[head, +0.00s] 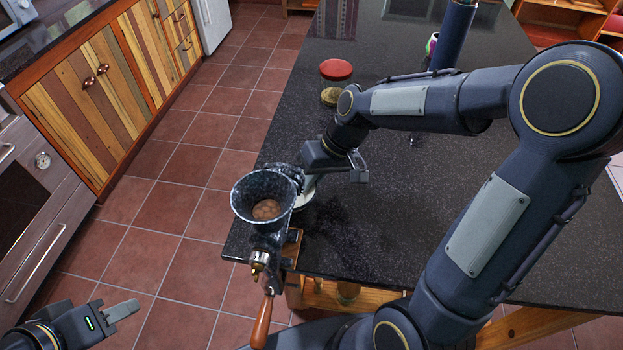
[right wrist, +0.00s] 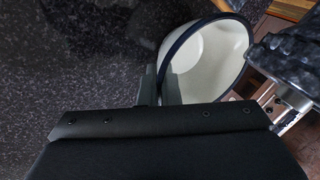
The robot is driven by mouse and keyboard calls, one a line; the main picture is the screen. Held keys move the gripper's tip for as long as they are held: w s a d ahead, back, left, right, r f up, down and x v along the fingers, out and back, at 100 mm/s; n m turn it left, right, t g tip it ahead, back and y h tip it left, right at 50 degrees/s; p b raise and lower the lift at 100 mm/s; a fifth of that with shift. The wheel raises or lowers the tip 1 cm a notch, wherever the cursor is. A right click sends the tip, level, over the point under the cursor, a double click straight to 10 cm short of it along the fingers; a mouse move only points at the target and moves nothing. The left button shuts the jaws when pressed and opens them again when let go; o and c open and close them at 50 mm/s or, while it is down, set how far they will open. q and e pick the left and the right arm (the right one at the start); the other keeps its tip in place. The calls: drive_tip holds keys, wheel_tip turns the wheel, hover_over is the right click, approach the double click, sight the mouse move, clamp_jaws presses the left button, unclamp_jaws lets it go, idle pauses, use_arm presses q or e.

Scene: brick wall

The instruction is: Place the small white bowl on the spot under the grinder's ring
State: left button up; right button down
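The small white bowl (right wrist: 208,62) has a dark rim and fills the upper middle of the right wrist view. In the head view only a pale sliver of it (head: 304,197) shows beside the grinder. My right gripper (right wrist: 160,84) has its two fingers close together with the bowl's near rim between them, one inside and one outside. The grinder (head: 267,205) has a dark speckled funnel with brown contents, and stands at the counter's corner. Its ring is not clearly visible. My left gripper (head: 122,310) is at lower left over the floor, away from the counter; its finger gap is unclear.
The dark counter (head: 400,220) is mostly clear in the middle. A jar with a red lid (head: 336,82) stands farther back. The grinder's wooden handle (head: 262,322) sticks out past the counter edge. Wooden cabinets (head: 85,100) line the left, across the tiled floor.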

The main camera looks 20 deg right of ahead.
drive_tip(key=c, duration=1.6)
unclamp_jaws()
drive_tip(key=shift+f, duration=0.15)
drive_tip(key=shift+c, duration=0.2)
drive_tip(key=shift+r, duration=0.3)
drive_tip(key=v, duration=1.1)
drive_tip(key=s+f+m+t, duration=0.1)
drive_tip(key=s+t, duration=0.1)
drive_tip(key=s, duration=0.6)
drive_tip(key=s+a+f+m+t+h, duration=0.1)
drive_tip(key=s+f+t, duration=0.1)
drive_tip(key=s, duration=0.6)
drive_tip(key=shift+s+f+t, duration=0.25)
drive_tip(key=shift+f+t, duration=0.05)
